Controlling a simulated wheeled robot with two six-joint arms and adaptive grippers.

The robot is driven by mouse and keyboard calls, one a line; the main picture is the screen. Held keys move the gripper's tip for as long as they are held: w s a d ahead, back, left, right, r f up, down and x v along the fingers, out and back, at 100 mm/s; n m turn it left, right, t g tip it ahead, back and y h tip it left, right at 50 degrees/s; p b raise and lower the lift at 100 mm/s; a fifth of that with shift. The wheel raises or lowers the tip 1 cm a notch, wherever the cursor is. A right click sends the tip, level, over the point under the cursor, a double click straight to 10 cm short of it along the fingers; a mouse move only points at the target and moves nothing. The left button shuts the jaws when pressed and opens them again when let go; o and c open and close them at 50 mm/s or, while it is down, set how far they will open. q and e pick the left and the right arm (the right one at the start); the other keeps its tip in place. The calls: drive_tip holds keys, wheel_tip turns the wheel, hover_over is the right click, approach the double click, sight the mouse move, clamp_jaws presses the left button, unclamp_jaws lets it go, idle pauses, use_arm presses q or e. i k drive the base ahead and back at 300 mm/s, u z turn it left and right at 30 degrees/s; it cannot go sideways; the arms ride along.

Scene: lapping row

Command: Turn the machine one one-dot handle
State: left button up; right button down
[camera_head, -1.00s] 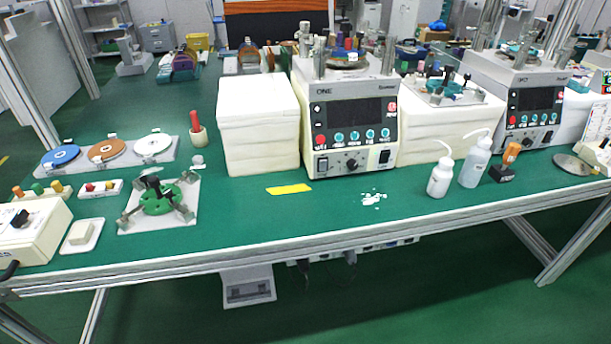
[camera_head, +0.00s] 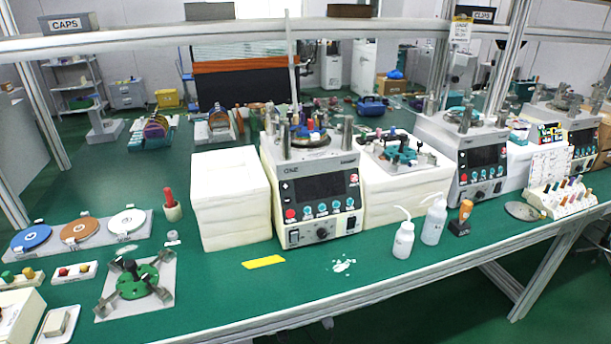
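Machine one (camera_head: 282,190), marked ONE, is a pale box with a dark screen, standing near the middle of the green bench. Under its screen are a red button (camera_head: 290,214) and several teal knobs (camera_head: 322,208). A dark knob (camera_head: 322,233) sits lower on the front. The dots that mark the handles are too small to tell, so I cannot tell which one is the one-dot handle. On top are a round plate and several upright posts. Neither of my grippers is in view.
White blocks (camera_head: 230,205) flank machine one. A yellow strip (camera_head: 263,262) and white spots (camera_head: 343,266) lie in front of it. White bottles (camera_head: 403,240) stand to its right, and a second machine (camera_head: 480,165) beyond. A beam (camera_head: 130,38) crosses above the bench.

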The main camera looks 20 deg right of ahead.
sight(285, 134)
drive_tip(key=u, duration=0.2)
drive_tip(key=k, duration=0.4)
drive_tip(key=z, duration=1.25)
drive_tip(key=i, duration=1.05)
drive_tip(key=u, duration=0.5)
